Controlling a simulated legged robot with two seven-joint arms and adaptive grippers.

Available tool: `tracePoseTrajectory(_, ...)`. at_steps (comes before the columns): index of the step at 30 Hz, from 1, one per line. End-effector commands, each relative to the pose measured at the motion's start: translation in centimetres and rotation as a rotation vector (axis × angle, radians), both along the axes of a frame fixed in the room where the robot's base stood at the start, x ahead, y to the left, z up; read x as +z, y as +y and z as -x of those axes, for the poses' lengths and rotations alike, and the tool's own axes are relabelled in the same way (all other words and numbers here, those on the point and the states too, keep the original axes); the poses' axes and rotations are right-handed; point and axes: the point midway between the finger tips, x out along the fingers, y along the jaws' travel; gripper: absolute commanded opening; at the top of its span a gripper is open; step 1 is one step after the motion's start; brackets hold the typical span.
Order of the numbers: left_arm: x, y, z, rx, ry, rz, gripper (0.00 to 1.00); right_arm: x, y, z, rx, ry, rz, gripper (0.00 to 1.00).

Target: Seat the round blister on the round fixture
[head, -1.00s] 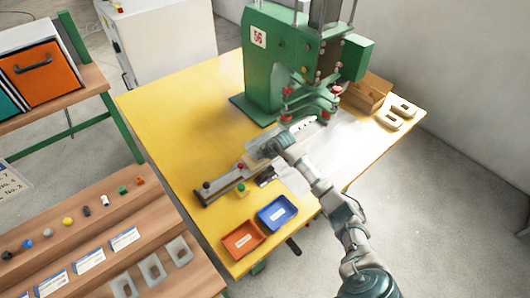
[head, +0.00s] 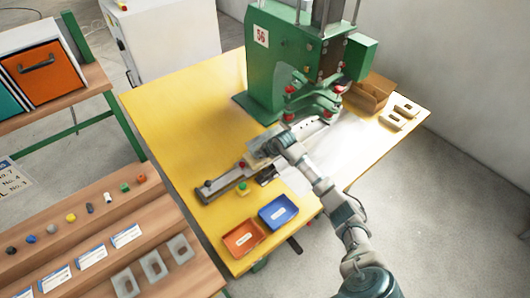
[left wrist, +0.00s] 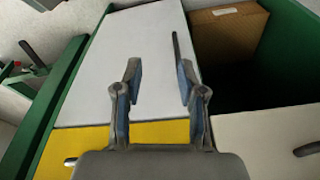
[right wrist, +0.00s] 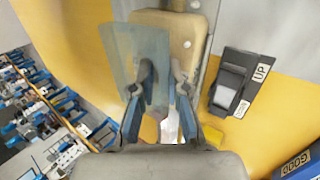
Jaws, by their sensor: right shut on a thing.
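The blister is a clear, bluish flat sheet (right wrist: 150,50) in the right wrist view. My right gripper (right wrist: 160,85) is shut on its near edge. Behind it is a beige block with rounded corners (right wrist: 192,40), a fixture on the slide; the blister covers part of it, offset to the left. Whether they touch, and the fixture's full shape, I cannot tell. In the head view my right gripper (head: 265,149) is over the slide rail (head: 224,184), in front of the green press. My left gripper (left wrist: 155,85) is open and empty, and out of the head view.
The green press (head: 275,70) stands behind the slide. Two beige fixtures (head: 400,112) and a cardboard box (head: 370,92) are at the table's right. An orange tray (head: 242,239) and a blue tray (head: 278,212) lie in front. An UP/DOWN switch (right wrist: 230,88) is beside the slide.

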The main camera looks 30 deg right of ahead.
Motion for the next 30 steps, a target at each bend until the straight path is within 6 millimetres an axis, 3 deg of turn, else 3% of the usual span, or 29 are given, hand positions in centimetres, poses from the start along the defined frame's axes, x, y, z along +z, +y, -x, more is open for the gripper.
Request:
tracePoseTrajectory(7, 0.01, 0.00, -0.01, 0.000, 0.000, 0.000, 0.40, -0.56, -0.04, 0.22, -0.001, 0.011, 0.002, 0.00)
tracePoseTrajectory(8, 0.01, 0.00, -0.01, 0.000, 0.000, 0.000, 0.40, -0.54, -0.05, 0.22, -0.002, 0.011, 0.001, 0.19)
tracePoseTrajectory(11, 0.01, 0.00, -0.01, 0.000, 0.000, 0.000, 0.40, -0.49, -0.07, 0.19, -0.002, 0.010, 0.001, 0.44)
tracePoseTrajectory(22, 0.10, 0.00, 0.07, 0.000, -0.002, 0.000, 0.40, -0.05, -0.14, 0.19, -0.002, 0.002, 0.001, 0.44)
tracePoseTrajectory(25, 0.10, 0.02, 0.07, 0.000, -0.002, 0.000, 0.40, 0.01, -0.12, 0.16, -0.003, 0.001, 0.002, 0.21)
tracePoseTrajectory(30, 0.11, 0.04, 0.07, 0.000, -0.002, 0.000, 0.40, 0.11, -0.09, 0.13, -0.002, 0.000, 0.002, 0.21)
